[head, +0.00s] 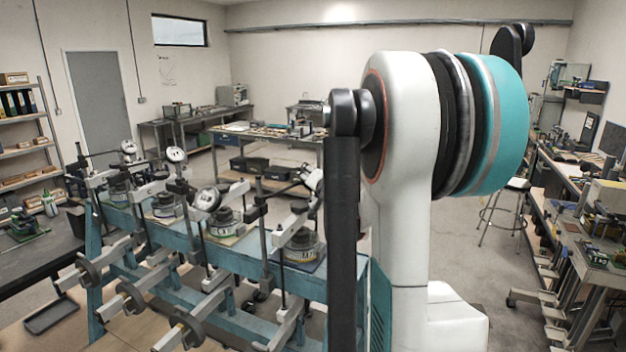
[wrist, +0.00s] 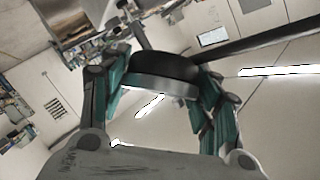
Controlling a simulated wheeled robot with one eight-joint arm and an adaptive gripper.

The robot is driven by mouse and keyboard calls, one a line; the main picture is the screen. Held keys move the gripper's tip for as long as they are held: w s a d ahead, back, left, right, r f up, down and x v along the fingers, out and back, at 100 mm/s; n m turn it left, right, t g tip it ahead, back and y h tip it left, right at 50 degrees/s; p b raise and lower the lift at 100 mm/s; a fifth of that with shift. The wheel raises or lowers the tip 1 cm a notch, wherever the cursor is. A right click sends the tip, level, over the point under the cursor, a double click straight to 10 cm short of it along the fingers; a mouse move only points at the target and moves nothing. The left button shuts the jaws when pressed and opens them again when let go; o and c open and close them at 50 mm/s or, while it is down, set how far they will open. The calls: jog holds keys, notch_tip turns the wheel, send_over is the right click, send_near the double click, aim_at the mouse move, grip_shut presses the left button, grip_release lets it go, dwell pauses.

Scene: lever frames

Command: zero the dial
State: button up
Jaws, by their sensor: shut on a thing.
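In the wrist view my gripper (wrist: 163,88) has its teal fingers closed on the two sides of a round disc (wrist: 160,68), black with a silver rim. It may be a dial gauge seen edge-on; its face and pointer do not show. In the head view several dials stand over a blue bench frame: a far dial (head: 128,146), a second dial (head: 176,154), a third dial (head: 208,198) and a near dial (head: 312,178), partly hidden behind my arm. Their readings are too small to tell. My gripper is hidden in the head view.
The blue bench frame (head: 180,248) carries several lever arms, posts, round weights and labelled blocks (head: 303,250). A black tray (head: 52,314) lies at the lower left. A workbench (head: 600,255) with a stool (head: 508,205) stands at right. Open floor lies behind the frame.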

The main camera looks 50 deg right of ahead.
jog(key=o, duration=1.1)
jog(key=v, duration=1.2)
